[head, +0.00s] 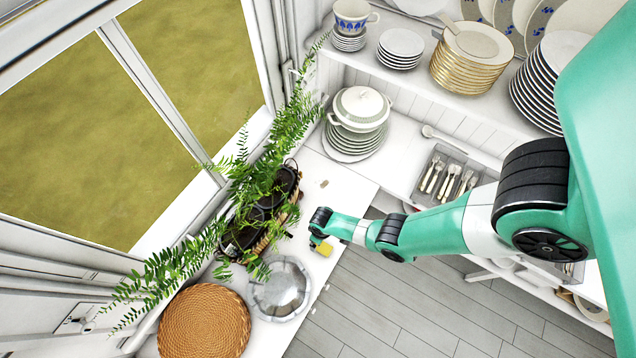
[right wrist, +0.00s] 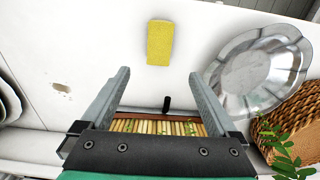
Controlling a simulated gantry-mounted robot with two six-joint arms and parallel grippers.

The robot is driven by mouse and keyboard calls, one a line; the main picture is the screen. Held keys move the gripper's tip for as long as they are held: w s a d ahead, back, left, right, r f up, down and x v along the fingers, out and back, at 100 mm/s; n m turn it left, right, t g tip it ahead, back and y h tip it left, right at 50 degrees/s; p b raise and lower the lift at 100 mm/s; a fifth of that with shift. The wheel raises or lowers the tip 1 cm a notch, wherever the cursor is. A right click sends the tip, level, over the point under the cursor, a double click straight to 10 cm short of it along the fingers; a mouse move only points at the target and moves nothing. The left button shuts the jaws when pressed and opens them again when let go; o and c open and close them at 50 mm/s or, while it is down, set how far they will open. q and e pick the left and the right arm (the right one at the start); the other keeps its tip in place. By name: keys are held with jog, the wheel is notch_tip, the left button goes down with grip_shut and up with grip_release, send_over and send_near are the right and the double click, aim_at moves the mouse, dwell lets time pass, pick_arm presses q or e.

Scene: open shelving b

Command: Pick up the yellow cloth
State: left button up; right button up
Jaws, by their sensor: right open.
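The yellow cloth (right wrist: 160,42) lies on the white counter, a small rectangular piece beyond my fingertips in the right wrist view. It also shows in the head view (head: 323,248), right beside my right gripper (head: 315,236). In the right wrist view my right gripper (right wrist: 159,76) is open, its two fingers apart with nothing between them. The cloth is not between the fingers; the exact height of the gripper above the counter is hard to tell. My left gripper is not in view.
A silver scalloped plate (head: 281,288) and a round wicker mat (head: 204,322) lie on the counter nearby. A planter basket (head: 258,212) with ferns stands by the window. A lidded tureen (head: 360,107) sits on plates behind. A small brown spot (right wrist: 62,88) marks the counter.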

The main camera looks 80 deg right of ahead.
aim_at(322, 246)
jog(key=f+b, duration=0.2)
jog(key=s+f+b, duration=0.1)
jog(key=f+b, duration=0.4)
jog(key=shift+s+a+f, duration=0.1)
jog(key=shift+s+a, duration=0.1)
jog(key=shift+s, duration=0.05)
jog(key=f+b, duration=0.5)
jog(key=shift+w+d+f, duration=0.1)
jog(key=shift+w, duration=0.2)
jog(key=shift+r, duration=0.2)
grip_shut()
jog(key=shift+r, duration=0.1)
